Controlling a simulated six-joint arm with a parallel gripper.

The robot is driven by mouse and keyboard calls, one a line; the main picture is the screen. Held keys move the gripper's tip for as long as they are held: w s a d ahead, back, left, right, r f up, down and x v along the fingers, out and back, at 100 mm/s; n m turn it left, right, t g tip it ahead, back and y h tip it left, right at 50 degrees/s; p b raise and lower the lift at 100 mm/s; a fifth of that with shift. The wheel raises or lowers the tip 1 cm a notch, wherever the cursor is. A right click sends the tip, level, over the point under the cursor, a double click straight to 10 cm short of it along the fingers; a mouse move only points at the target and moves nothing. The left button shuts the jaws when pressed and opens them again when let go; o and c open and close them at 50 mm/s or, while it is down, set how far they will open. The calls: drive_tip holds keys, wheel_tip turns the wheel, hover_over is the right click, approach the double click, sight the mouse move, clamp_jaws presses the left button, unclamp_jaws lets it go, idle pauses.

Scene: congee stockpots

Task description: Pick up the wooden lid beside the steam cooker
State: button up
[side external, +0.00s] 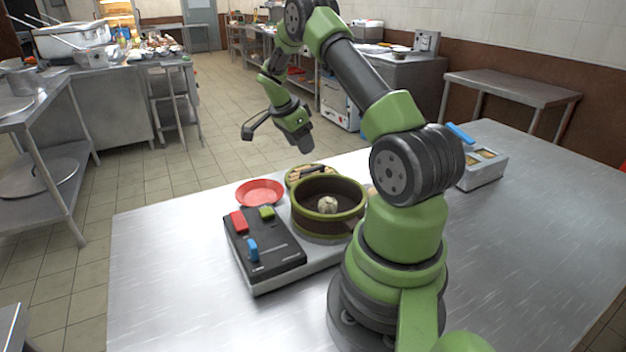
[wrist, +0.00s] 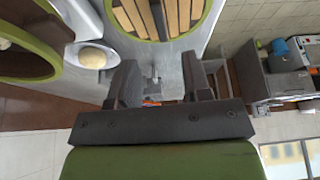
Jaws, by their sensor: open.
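The steam cooker (side external: 325,222) is a dark brown pot with a green rim, with a pale lump inside. It stands on a grey base, and part of its rim shows at the upper left of the wrist view (wrist: 58,62). The wooden lid (side external: 296,173) is a round slatted disc with a green rim, lying just behind the cooker and partly hidden by it. In the wrist view the lid (wrist: 160,17) is cut off by the top edge. My gripper (wrist: 157,82) is open and empty. In the side view my gripper (side external: 298,138) hangs above and behind the lid, apart from it.
A red plate (side external: 260,192) sits left of the lid. A black control panel (side external: 265,250) with red, green and blue knobs is in front. A pale rounded object (wrist: 94,55) lies between cooker and lid. A metal box (side external: 483,170) stands at the right. The table's left front is clear.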

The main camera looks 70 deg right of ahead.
sight(313, 168)
drive_tip(key=x, duration=0.8)
drive_tip(key=shift+d+f, duration=0.15)
drive_tip(key=shift+f, duration=0.2)
clamp_jaws()
